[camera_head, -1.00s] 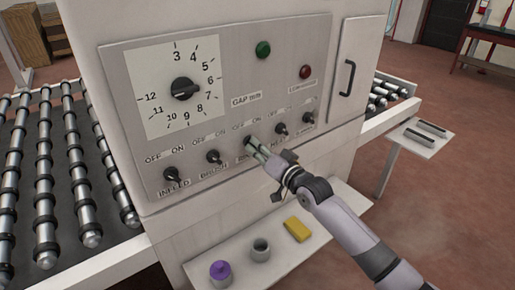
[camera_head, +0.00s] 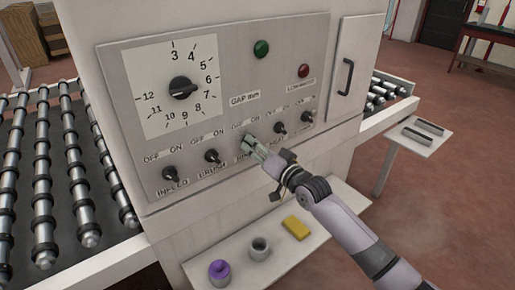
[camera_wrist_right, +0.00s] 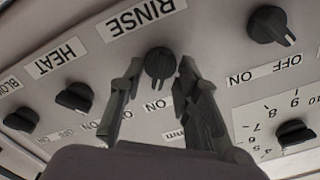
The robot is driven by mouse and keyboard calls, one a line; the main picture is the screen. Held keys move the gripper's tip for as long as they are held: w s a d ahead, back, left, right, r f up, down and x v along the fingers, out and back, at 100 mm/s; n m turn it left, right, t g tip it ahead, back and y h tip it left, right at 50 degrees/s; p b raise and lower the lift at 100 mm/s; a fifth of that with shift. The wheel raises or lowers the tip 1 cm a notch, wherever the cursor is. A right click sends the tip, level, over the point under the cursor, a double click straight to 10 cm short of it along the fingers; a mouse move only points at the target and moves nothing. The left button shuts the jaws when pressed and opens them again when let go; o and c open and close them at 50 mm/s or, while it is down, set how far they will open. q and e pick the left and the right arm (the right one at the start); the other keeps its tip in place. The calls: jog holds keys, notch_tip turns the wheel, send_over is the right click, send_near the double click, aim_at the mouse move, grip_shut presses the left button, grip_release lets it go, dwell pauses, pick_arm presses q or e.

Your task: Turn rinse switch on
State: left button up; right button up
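The rinse switch is a small dark rotary knob (camera_wrist_right: 160,62) below the RINSE label (camera_wrist_right: 143,17) in the right wrist view, where the panel appears upside down. My right gripper (camera_wrist_right: 160,75) has its two fingers apart, one on each side of this knob. I cannot tell whether either finger touches it. My left gripper is not in view.
The brush knob (camera_head: 212,156) and infeed knob (camera_head: 169,173) are left of my right gripper, the heat knob (camera_head: 280,128) right. A gap dial (camera_head: 183,88), green button (camera_head: 261,49) and red lamp (camera_head: 304,71) are above. A lower shelf (camera_head: 225,248) holds a yellow block (camera_head: 297,228).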

jog(key=v, duration=1.2)
jog(key=d+f+m+g+h+b, duration=0.1)
jog(key=d+f+h, duration=0.15)
jog(key=f, duration=0.75)
jog(key=d+f+h, duration=0.2)
jog(key=d+f, duration=0.2)
jog(key=f, duration=0.6)
jog(key=s+d+f+g+h, duration=0.1)
jog(key=s+d+f, duration=0.15)
jog(key=f, duration=0.45)
jog(key=s+d+f+g+h+b, duration=0.1)
jog(key=s+d+f+g, duration=0.15)
jog(key=f, duration=0.55)
jog(key=s+d+f+h, duration=0.1)
jog(key=s+f+h, duration=0.1)
jog(key=s+f, duration=0.35)
jog(key=s+d+f+n+g+h+b, duration=0.1)
jog(key=s+d+f+g, duration=0.15)
jog(key=s+f, duration=1.05)
jog(key=s+d+f+n+g+h, duration=0.1)
jog(key=s+f+g, duration=0.3)
jog(key=s+f, duration=0.95)
jog(key=s+n+g, duration=0.1)
jog(key=s+g, duration=0.1)
jog(key=s, duration=1.4)
jog(key=shift+f+g+b, duration=0.3)
jog(key=shift+f, duration=0.05)
